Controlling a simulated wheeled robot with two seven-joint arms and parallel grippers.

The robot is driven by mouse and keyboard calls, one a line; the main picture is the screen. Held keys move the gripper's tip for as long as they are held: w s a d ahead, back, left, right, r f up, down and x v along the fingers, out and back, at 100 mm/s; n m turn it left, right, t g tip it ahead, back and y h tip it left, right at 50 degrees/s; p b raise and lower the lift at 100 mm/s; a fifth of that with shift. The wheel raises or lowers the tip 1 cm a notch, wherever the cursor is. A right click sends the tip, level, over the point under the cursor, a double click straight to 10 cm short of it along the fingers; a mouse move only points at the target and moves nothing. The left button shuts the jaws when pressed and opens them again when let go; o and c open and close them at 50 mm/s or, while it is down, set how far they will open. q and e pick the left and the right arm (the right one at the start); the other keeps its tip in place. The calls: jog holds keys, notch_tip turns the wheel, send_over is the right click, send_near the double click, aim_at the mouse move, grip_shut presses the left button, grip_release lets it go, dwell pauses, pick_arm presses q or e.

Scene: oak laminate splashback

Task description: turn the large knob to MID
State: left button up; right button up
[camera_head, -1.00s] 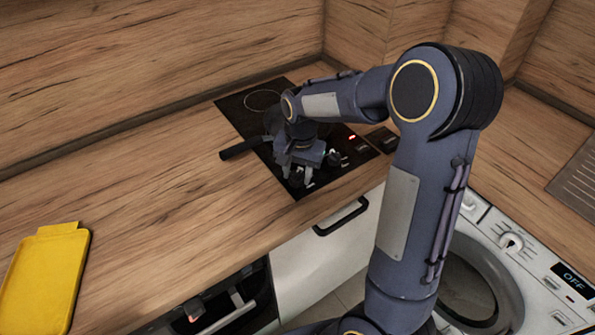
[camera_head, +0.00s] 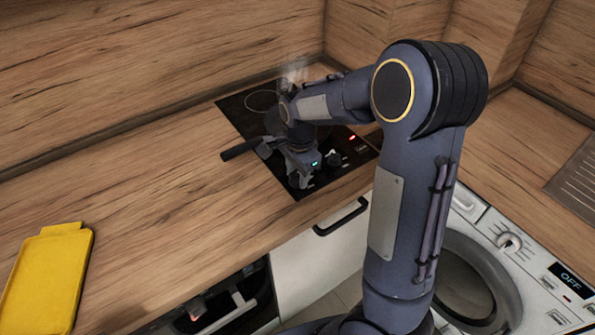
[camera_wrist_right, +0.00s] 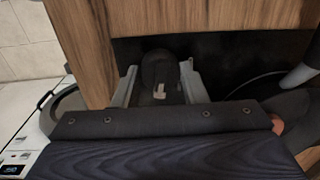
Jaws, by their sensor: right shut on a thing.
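The large knob (camera_wrist_right: 160,72) is dark with a short pale mark, and sits between my finger pads in the right wrist view. My right gripper (camera_head: 299,178) is shut on it at the front edge of the black hob (camera_head: 234,108); it also shows in the right wrist view (camera_wrist_right: 160,88). In the head view, the gripper mostly hides the knob. The setting labels are not readable, so I cannot tell the knob's setting. My left gripper is not in view.
A dark pan with a black handle (camera_head: 240,149) stands on the hob, partly behind my wrist, with steam (camera_head: 294,72) above. A red light (camera_head: 352,137) glows on the hob. A yellow board (camera_head: 45,280) lies at left. The counter between is clear.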

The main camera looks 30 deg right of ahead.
jog(key=shift+w, duration=0.1)
dwell(0.3)
jog(key=o, duration=1)
jog(key=shift+c, duration=0.2)
jog(key=shift+r, duration=0.1)
jog(key=r, duration=0.7)
jog(key=shift+s+r, duration=0.3)
jog(key=shift+r, duration=0.05)
